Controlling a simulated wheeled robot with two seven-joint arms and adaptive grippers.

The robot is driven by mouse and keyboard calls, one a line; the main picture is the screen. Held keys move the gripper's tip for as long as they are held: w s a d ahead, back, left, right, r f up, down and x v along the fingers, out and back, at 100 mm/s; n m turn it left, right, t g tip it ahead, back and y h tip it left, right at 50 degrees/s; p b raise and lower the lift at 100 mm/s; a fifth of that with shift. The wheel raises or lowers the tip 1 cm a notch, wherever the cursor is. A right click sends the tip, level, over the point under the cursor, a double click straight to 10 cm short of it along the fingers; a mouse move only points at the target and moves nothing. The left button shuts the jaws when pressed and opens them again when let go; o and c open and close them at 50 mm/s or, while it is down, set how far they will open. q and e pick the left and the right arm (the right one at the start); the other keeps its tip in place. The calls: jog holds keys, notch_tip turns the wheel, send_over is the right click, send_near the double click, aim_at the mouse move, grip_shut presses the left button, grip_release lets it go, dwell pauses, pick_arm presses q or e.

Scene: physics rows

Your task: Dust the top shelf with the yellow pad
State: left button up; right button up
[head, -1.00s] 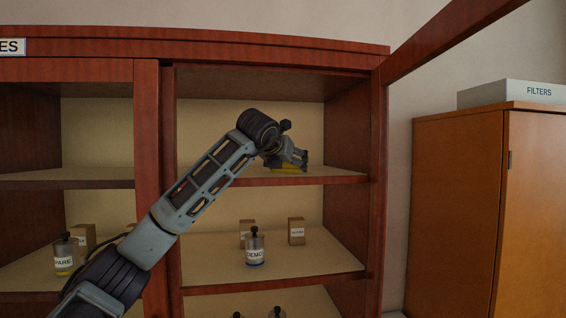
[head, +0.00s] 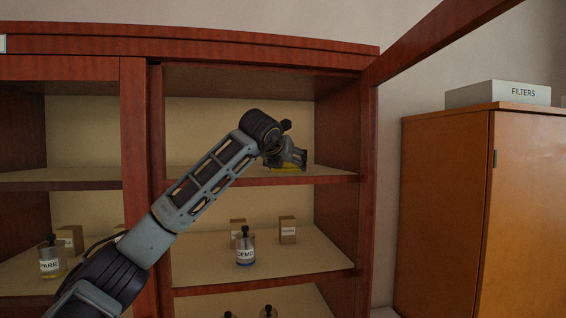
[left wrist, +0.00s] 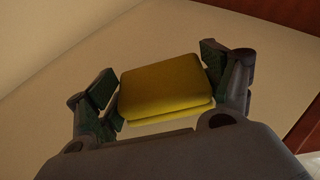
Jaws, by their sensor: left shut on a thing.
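The yellow pad (left wrist: 165,82) is between the fingers of my left gripper (left wrist: 165,90) in the left wrist view. My left gripper (head: 287,162) is shut on it. In the head view a thin strip of the yellow pad (head: 287,169) shows beneath the gripper, at the top shelf (head: 335,177) of the cabinet's right bay. The pad appears to lie at the shelf surface, though exact contact cannot be told. The shelf around it looks bare. My right gripper is in neither view.
The shelf below holds a DEMO bottle (head: 245,250) and small boxes (head: 287,230). A wooden post (head: 135,180) divides the bays. An open door frame (head: 440,40) juts out at upper right. A FILTERS box (head: 500,94) sits on an orange cabinet (head: 440,200).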

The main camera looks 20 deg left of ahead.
aim_at(267, 173)
pick_arm(q)
jog(key=shift+w+d+f, duration=0.1)
jog(key=shift+w+d, duration=0.35)
jog(key=shift+d, duration=0.3)
jog(key=shift+a, duration=0.15)
jog(key=shift+s+a+b, duration=0.45)
jog(key=shift+a+b, duration=0.1)
jog(key=shift+a, duration=0.15)
jog(key=shift+s+a+b, duration=0.45)
jog(key=shift+a+b, duration=0.05)
jog(key=shift+a, duration=0.15)
jog(key=shift+s+a, duration=0.15)
jog(key=shift+a, duration=0.1)
jog(key=shift+s+a+b, duration=0.45)
jog(key=shift+a, duration=0.3)
jog(key=shift+s+a+b, duration=0.45)
jog(key=shift+a, duration=0.3)
jog(key=shift+s+a, duration=0.15)
